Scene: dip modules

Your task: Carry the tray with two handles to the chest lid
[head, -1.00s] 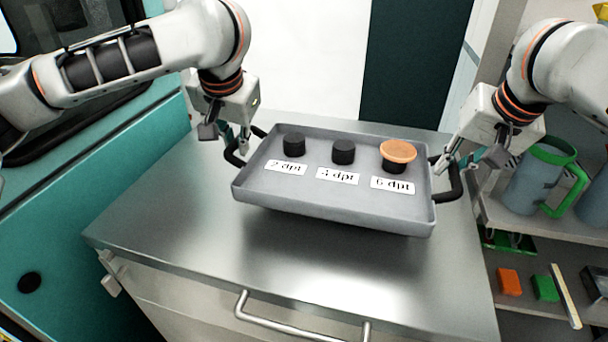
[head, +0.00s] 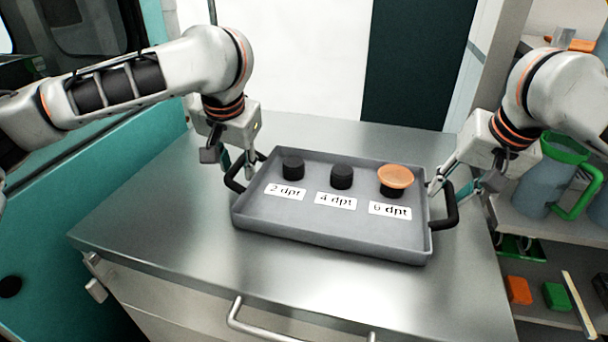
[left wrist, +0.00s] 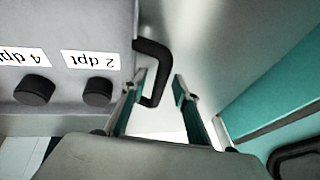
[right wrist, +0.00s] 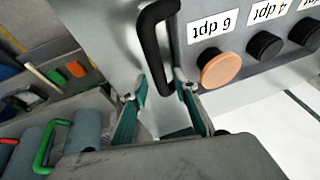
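The grey tray (head: 330,235) rests on the metal chest lid (head: 250,285).
Shelves at the right hold a jug with a green handle (head: 570,180), an orange block (head: 518,290) and a green block (head: 556,296). A teal wall (head: 110,175) stands at the left. Bare lid shows in front of the tray, above the drawer handle (head: 265,333).

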